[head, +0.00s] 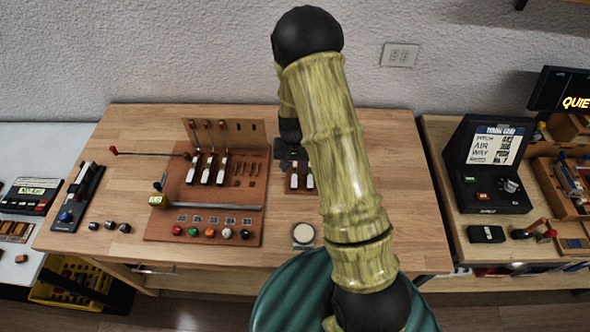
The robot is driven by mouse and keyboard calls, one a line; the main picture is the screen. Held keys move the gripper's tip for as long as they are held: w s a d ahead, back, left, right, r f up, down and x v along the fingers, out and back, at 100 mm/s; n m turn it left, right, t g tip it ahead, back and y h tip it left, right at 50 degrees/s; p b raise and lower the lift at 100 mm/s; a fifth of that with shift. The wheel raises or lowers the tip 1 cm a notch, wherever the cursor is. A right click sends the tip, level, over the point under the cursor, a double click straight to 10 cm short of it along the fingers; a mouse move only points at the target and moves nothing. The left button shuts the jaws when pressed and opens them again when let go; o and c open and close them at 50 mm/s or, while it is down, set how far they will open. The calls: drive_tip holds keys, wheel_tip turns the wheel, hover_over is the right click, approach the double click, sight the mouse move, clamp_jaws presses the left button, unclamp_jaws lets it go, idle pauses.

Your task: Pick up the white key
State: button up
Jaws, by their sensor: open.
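Two white keys, a left one (294,181) and a right one (309,182), stand side by side on a small brown board (298,192) in the middle of the table. Three more white keys, a left one (191,175), a middle one (206,175) and a right one (221,176), sit on the large brown action board (240,210) to the left. I cannot tell which is the task's key. My gripper (287,158) is open, hanging just above the back of the small board; its fingers are small and dark here. My arm hides what lies to the right of the small board.
A thin rod with a red knob (114,150) reaches left from the large board. Several coloured knobs (211,233) line its front. A round white-topped item (303,235) sits at the table's front edge. The table's right part (400,160) is clear. A black display device (488,160) stands on the right bench.

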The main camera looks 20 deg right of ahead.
sight(294, 178)
drive_tip(key=shift+s+f+p, duration=0.15)
drive_tip(key=shift+f+p, duration=0.4)
drive_tip(key=shift+f, duration=0.45)
drive_tip(key=shift+s+f+p, duration=0.15)
drive_tip(key=shift+f+p, duration=0.4)
drive_tip(key=shift+f, duration=1.1)
clamp_jaws()
drive_tip(key=shift+r, duration=0.2)
wheel_tip(294, 178, up, 18)
drive_tip(key=b, duration=0.4)
drive_tip(key=shift+f, duration=0.15)
